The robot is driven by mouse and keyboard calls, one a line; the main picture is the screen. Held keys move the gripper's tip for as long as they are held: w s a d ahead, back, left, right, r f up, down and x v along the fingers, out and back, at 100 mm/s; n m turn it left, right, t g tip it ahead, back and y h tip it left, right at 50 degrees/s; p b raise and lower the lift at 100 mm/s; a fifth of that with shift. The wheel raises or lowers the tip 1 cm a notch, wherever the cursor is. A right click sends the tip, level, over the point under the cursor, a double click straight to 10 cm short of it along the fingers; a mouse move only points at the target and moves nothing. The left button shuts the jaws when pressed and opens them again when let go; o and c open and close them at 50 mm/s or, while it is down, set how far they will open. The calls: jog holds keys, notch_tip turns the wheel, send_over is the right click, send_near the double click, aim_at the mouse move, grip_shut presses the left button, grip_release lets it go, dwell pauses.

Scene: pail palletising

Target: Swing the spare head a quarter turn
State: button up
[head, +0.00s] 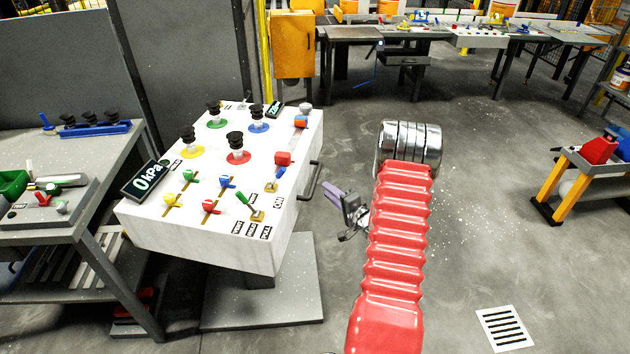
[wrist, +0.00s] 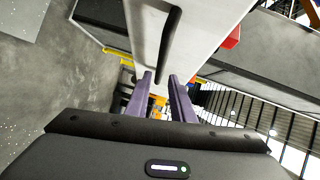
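A white box (head: 215,222) stands on a pedestal. Black suction cups sit on coloured discs on its top, such as the cup on the red disc (head: 236,147). I cannot tell for sure whether the spare head is this box or a blue bar with black cups (head: 95,129) on the left bench. A dark bar handle (head: 310,182) is on the box's right side; it also shows in the wrist view (wrist: 169,45). My gripper (head: 333,197) is right of the handle, its purple fingers (wrist: 160,80) apart and empty. In the wrist view the handle's lower end lines up between the fingertips; contact cannot be told.
The box top carries small coloured levers, a red knob (head: 282,158) and a display reading 0 kPa (head: 146,180). A grey bench (head: 100,165) stands close on the left. The floor right of my arm is mostly clear.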

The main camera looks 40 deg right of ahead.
aim_at(315, 180)
jog(key=w, duration=0.3)
jog(key=w+d+f, duration=0.1)
jog(key=w, duration=0.5)
jog(key=shift+w+d+f, duration=0.15)
jog(key=shift+w+f, duration=0.05)
jog(key=shift+w, duration=0.15)
jog(key=shift+c, duration=0.5)
grip_shut()
